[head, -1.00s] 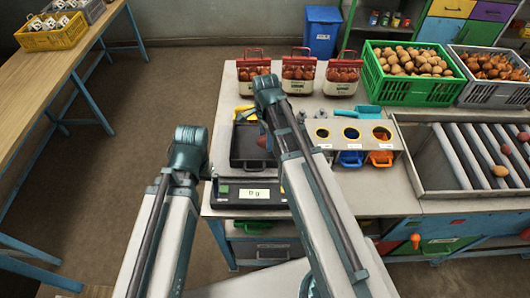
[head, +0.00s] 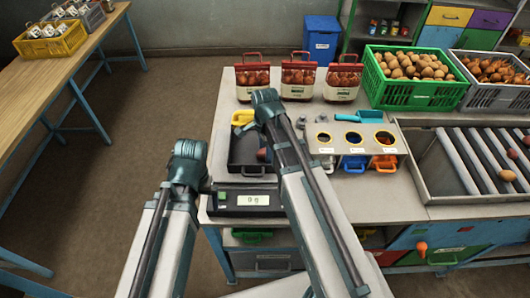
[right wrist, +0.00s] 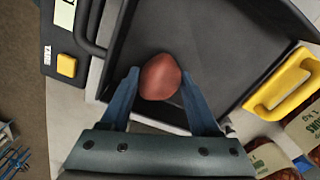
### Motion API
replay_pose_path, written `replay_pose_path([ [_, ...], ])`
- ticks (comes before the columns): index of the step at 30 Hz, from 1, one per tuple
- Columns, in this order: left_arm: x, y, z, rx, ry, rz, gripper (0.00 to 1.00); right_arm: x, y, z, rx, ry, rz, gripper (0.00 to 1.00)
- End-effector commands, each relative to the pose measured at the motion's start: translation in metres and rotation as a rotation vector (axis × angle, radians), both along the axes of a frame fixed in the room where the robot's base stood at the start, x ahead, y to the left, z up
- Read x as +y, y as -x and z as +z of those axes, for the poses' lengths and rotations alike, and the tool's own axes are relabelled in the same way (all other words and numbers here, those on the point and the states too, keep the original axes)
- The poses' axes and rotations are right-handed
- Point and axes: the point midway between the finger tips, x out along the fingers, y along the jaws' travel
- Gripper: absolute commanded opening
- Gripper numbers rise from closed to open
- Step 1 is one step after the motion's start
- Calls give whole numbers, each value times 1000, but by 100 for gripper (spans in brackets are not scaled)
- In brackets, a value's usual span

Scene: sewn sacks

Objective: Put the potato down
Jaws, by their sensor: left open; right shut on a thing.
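A reddish potato (right wrist: 160,77) sits between the blue fingers of my right gripper (right wrist: 160,88), which is shut on it. The potato is over the black tray (right wrist: 225,50), near one tray wall. Whether it touches the tray floor I cannot tell. In the head view the potato (head: 264,154) shows beside my right arm, at the tray's right side. The tray (head: 240,168) stands on a scale (head: 228,203) whose display reads about 0 g. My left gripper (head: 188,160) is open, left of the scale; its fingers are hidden.
A sorting rack (head: 350,133) with round holes stands right of the tray. Three filled packs (head: 298,77) stand behind it. A green crate (head: 400,97) of potatoes and a roller conveyor (head: 465,155) are to the right.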

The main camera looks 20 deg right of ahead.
Motion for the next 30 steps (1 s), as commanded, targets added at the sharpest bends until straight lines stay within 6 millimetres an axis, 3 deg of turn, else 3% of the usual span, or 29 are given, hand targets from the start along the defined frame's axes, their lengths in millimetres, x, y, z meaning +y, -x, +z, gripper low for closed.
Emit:
replay_pose_path([
  [1,0,0,-4,0,0,0,100,0,0,-3,0,0,0,0],
  [2,0,0,-2,0,0,0,100,0,0,-2,0,0,0,66],
  [6,0,0,-2,0,0,0,100,0,0,-2,0,0,0,91],
  [20,0,0,3,0,0,0,100,0,0,3,0,0,0,93],
  [30,0,0,38,0,0,1,100,0,0,38,0,0,0,93],
])
